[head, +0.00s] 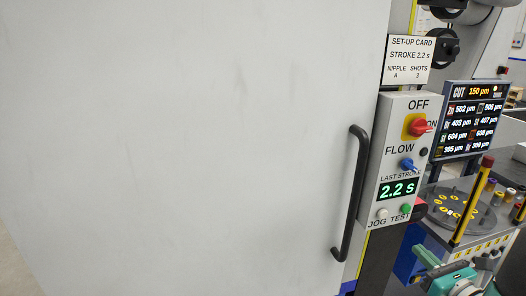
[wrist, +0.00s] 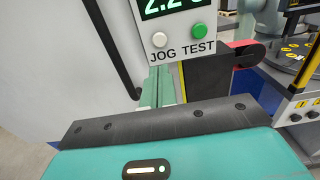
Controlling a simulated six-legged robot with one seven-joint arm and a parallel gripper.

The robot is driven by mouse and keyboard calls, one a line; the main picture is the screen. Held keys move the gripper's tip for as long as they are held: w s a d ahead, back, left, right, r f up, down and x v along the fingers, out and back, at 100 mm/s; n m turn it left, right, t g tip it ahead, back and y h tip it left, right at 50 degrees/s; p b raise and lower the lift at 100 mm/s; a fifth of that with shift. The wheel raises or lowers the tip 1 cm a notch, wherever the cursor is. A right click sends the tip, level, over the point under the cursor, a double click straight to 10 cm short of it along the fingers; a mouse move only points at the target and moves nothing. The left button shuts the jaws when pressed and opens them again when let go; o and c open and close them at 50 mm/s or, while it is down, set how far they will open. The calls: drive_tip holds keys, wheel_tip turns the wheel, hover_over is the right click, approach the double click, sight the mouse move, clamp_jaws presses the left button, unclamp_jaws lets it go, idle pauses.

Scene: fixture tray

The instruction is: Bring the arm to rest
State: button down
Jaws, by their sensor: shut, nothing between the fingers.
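My gripper (wrist: 160,88) shows in the wrist view with its pale green fingers together and nothing between them. The fingertips appear just below the JOG and TEST buttons of the grey control panel (wrist: 175,22). I cannot tell how far they are from it. In the head view my teal gripper (head: 422,258) is low at the right, below the panel (head: 389,170), partly cut off by the bottom edge.
A big pale door (head: 180,140) with a black handle (head: 350,195) fills the left. The panel has a red switch (head: 418,127) and reads 2.2 s. At right are a display (head: 474,118), a round plate (head: 460,203) and a yellow-black post (head: 472,202).

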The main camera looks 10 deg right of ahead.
drive_tip(key=a+r+n+g+y, duration=0.1)
drive_tip(key=a+n+g+y, duration=0.8)
drive_tip(key=a+n, duration=1.25)
drive_tip(key=s+a+r+n+g+h, duration=0.3)
drive_tip(key=s+a+n+h, duration=0.4)
drive_tip(key=n, duration=0.7)
drive_tip(key=a+h, duration=0.2)
drive_tip(key=a, duration=0.2)
drive_tip(key=shift+s+a+r+h, duration=0.2)
drive_tip(key=shift+r+h, duration=0.1)
drive_tip(key=shift+r, duration=0.1)
idle(0.8)
